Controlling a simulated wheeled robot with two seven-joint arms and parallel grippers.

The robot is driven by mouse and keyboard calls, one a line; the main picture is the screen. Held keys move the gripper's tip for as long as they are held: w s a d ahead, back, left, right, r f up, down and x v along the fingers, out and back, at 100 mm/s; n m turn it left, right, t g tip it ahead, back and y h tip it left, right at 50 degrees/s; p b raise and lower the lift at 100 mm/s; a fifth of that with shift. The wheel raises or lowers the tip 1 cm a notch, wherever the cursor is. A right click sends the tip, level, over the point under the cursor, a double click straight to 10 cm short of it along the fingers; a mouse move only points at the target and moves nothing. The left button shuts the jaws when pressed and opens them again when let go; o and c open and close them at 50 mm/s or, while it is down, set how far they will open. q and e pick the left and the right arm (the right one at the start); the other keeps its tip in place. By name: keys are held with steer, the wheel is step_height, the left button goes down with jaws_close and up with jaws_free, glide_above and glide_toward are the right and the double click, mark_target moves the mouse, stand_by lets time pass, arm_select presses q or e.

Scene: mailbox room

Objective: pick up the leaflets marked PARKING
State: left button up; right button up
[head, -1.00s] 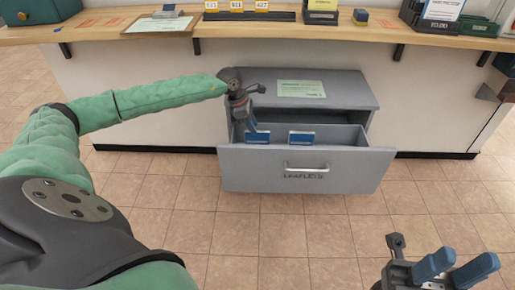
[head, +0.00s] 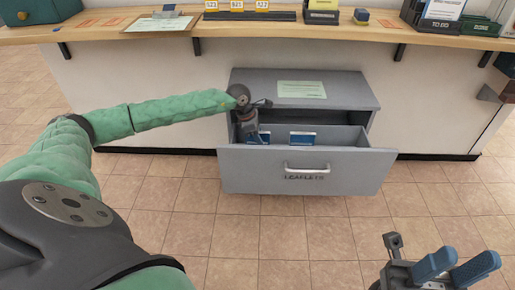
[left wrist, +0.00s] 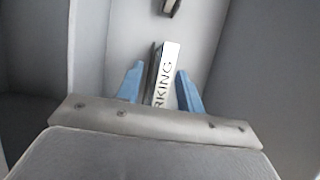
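The grey drawer marked LEAFLETS (head: 350,172) is pulled open. A bundle of leaflets (left wrist: 166,75) stands in it. Its white top edge reads "RKING", with the rest hidden, in the left wrist view. My left gripper (left wrist: 160,74) is open, with one blue finger on each side of this bundle and a gap showing beside it. In the head view my left gripper (head: 252,137) reaches down into the left part of the drawer and partly covers a blue-faced bundle. My right gripper (head: 468,258) is open and empty above the floor at lower right.
A second blue-faced bundle (head: 302,138) stands to the right in the drawer. A pale green sheet (head: 301,90) lies on the cabinet top. The wooden counter (head: 215,33) above carries a clipboard, number cards and boxes. The tiled floor in front is clear.

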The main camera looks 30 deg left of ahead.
arm_select(q)
steer(key=shift+f, duration=0.25)
stand_by(0.4)
jaws_close()
